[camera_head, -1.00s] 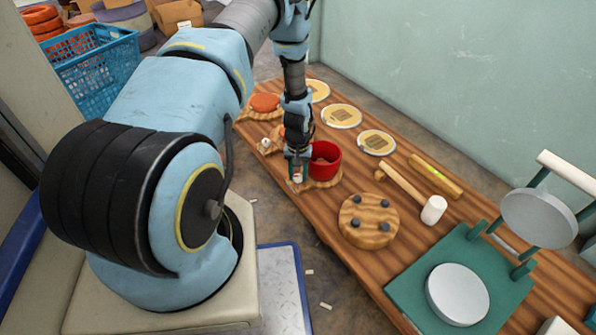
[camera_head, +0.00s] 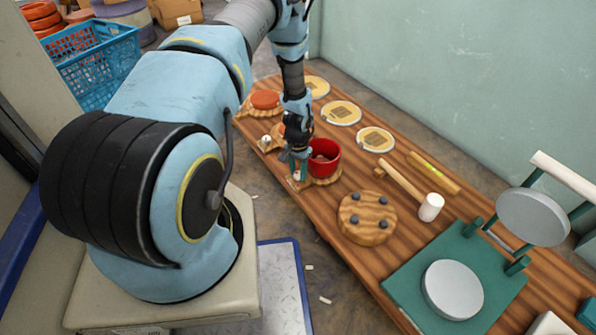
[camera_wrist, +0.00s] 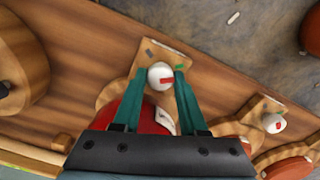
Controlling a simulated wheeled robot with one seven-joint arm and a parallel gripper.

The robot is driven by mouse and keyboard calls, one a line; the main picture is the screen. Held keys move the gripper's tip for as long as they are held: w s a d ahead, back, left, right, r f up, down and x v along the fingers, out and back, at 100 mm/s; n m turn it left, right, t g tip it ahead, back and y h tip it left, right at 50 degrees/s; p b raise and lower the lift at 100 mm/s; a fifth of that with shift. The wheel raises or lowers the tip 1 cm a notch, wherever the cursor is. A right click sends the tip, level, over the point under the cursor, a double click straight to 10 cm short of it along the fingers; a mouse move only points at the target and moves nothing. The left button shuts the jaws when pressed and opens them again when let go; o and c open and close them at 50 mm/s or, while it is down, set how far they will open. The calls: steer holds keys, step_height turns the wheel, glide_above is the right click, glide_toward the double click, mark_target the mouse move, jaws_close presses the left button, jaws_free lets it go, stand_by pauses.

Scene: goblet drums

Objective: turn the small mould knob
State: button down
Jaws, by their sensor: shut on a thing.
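The small white knob (camera_wrist: 160,76) with a red mark stands on a wooden tab beside the red mould (camera_head: 324,158). In the wrist view its red mark points right. A green mark (camera_wrist: 181,68) and a dark mark (camera_wrist: 149,54) lie on the tab near it. My gripper (camera_wrist: 161,82) is shut on the knob, with one green finger on each side. In the head view my gripper (camera_head: 296,172) is low at the table's near edge, left of the red mould, and largely covers the knob. The mould also shows partly behind the fingers in the wrist view (camera_wrist: 148,122).
Another white knob (camera_head: 265,140) is further back, with an orange mould (camera_head: 265,100) beyond. A round wooden block with pegs (camera_head: 367,218), a mallet (camera_head: 408,190) and a green press (camera_head: 450,260) stand to the right. Yellow discs (camera_head: 341,113) line the wall side.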

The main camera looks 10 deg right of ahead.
mark_target(298, 173)
steer(key=shift+c, duration=2.3)
jaws_free()
step_height(298, 173, up, 11)
steer(key=p, duration=0.2)
steer(key=shift+p, duration=0.35)
steer(key=shift+f, duration=0.1)
